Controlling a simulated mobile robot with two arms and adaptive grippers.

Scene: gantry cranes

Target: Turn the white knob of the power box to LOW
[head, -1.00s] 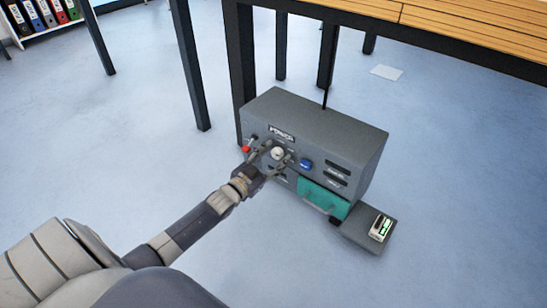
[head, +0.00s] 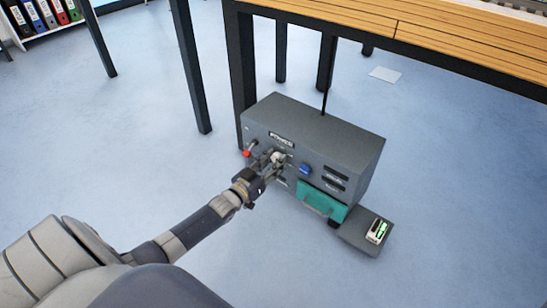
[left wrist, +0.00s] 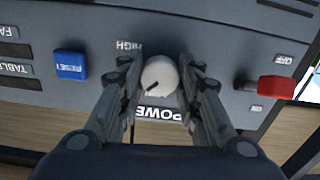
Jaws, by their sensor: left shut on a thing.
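The grey power box (head: 330,138) stands on the floor beside a table leg. Its white knob (head: 278,157) is on the front face, between a red switch and a blue button. My left gripper (head: 272,162) is at the front face, shut on the knob. In the left wrist view, which shows the panel upside down, the white knob (left wrist: 160,75) sits between the two fingers of the left gripper (left wrist: 160,80). A short dark mark on the knob slants to the lower left. The word HIGH shows at its upper left; I see no LOW label. My right gripper is not in view.
The red switch (left wrist: 276,89) with OFF and ON labels and the blue RESET button (left wrist: 70,65) flank the knob. A teal panel (head: 321,200) is low on the box. A small device with green lights (head: 376,232) lies at right. A wooden table (head: 450,45) stands behind.

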